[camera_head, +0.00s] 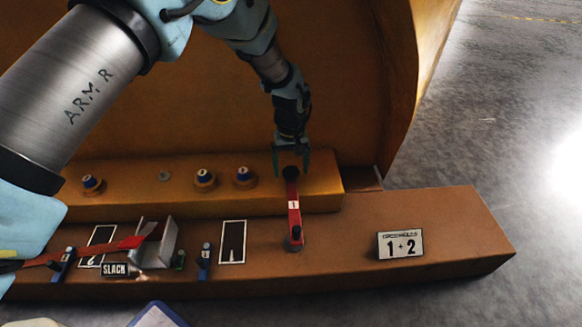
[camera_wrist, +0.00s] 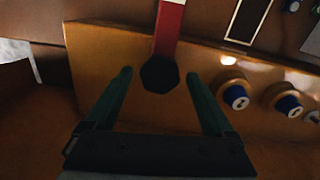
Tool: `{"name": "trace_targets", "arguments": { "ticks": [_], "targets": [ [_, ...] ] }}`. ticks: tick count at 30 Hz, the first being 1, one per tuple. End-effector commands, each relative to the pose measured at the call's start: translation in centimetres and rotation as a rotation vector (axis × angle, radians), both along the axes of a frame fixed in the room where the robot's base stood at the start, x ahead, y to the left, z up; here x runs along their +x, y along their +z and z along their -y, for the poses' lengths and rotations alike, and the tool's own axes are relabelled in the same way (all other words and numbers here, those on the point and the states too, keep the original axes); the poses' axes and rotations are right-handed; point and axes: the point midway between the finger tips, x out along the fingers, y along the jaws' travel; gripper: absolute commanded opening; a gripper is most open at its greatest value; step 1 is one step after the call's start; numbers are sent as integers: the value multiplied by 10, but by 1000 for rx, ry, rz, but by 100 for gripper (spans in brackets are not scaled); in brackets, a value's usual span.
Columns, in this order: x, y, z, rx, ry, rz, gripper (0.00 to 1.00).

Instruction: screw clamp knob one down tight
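Clamp knob one is the black knob (camera_head: 290,173) at the upper end of the red clamp arm (camera_head: 294,215) marked 1. The arm runs from the raised orange ledge to a dark pivot on the lower brown ledge. In the wrist view the knob (camera_wrist: 159,74) looks six-sided and sits between the fingertips. My gripper (camera_head: 291,165) is over the knob, open, with one dark green finger on each side. In the wrist view there are gaps between both fingers (camera_wrist: 160,80) and the knob. How far the fingertips reach down the knob's sides is unclear.
Blue-capped fittings (camera_head: 244,176) stand left of the knob on the raised ledge. A second red arm (camera_head: 95,250) with a SLACK tag (camera_head: 115,269), a metal bracket (camera_head: 155,248) and blue levers (camera_head: 204,262) are at lower left. A 1+2 plate (camera_head: 400,245) sits right. A large orange wall rises behind.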

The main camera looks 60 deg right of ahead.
Motion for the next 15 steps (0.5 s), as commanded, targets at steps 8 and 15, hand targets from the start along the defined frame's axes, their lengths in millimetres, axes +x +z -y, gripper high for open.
{"name": "trace_targets", "arguments": {
  "ticks": [8, 15],
  "targets": [
    [0, 0, 0, 0, 0, 0, 55],
    [0, 0, 0, 0, 0, 0, 28]
  ]
}}
